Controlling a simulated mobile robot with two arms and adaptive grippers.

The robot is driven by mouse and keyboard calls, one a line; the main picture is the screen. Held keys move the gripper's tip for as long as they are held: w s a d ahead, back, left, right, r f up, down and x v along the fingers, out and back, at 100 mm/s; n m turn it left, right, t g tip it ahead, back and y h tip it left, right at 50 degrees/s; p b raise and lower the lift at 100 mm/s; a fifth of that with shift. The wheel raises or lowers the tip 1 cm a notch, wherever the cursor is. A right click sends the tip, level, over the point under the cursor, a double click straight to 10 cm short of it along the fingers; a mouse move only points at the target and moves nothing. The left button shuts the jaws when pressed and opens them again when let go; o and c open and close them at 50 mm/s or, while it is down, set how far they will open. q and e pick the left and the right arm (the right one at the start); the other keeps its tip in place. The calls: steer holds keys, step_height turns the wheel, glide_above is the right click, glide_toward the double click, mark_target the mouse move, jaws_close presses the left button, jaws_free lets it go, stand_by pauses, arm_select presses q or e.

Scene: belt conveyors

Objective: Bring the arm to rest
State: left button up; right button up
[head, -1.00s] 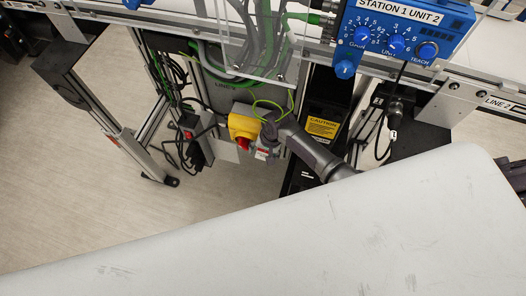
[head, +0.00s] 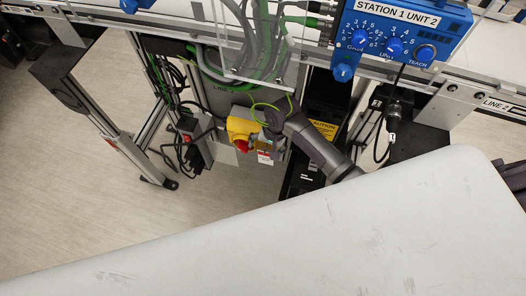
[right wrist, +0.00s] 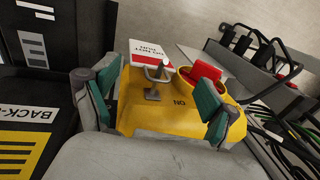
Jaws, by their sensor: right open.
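My right gripper (head: 270,132) is beside a yellow switch box (head: 238,127) with a red rotary knob (head: 241,146), low on the grey panel under the conveyor. In the right wrist view the gripper (right wrist: 160,98) is open. Its two green-padded fingers lie on either side of the yellow box (right wrist: 150,118); I cannot tell whether they touch it. A metal shackle (right wrist: 155,80) stands on the box between the fingers. The red knob (right wrist: 204,74) is close to the right finger. A red and white tag (right wrist: 148,52) lies beyond. My left gripper is not in view.
A blue control unit (head: 395,38) is mounted at the conveyor edge. Green and grey cables (head: 262,55) hang above the switch box. A caution label (head: 325,129) is behind my right arm, partly covered. A black bracketed leg (head: 85,90) stands left; the floor (head: 60,190) there is clear.

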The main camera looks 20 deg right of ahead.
steer(key=shift+v, duration=1.05)
steer(key=s+d+r+n+t+h, duration=0.1)
steer(key=s+d+r+n, duration=0.2)
steer(key=s, duration=0.4)
steer(key=s+d+r+n, duration=0.1)
steer(key=s+r+n, duration=0.25)
steer(key=s, duration=0.35)
steer(key=s+d+r+n+t+h, duration=0.1)
steer(key=s+d+r+n, duration=0.1)
steer(key=s+r, duration=0.35)
step_height(320, 180, down, 24)
steer(key=s+g+p, duration=0.1)
steer(key=s+p, duration=0.1)
steer(key=p, duration=0.1)
steer(key=s+d+f+g+p, duration=0.1)
steer(key=s+d+f+p, duration=0.1)
steer(key=s+f, duration=1.2)
steer(key=s, duration=0.3)
steer(key=shift+d+n, duration=0.35)
steer(key=shift+d, duration=0.05)
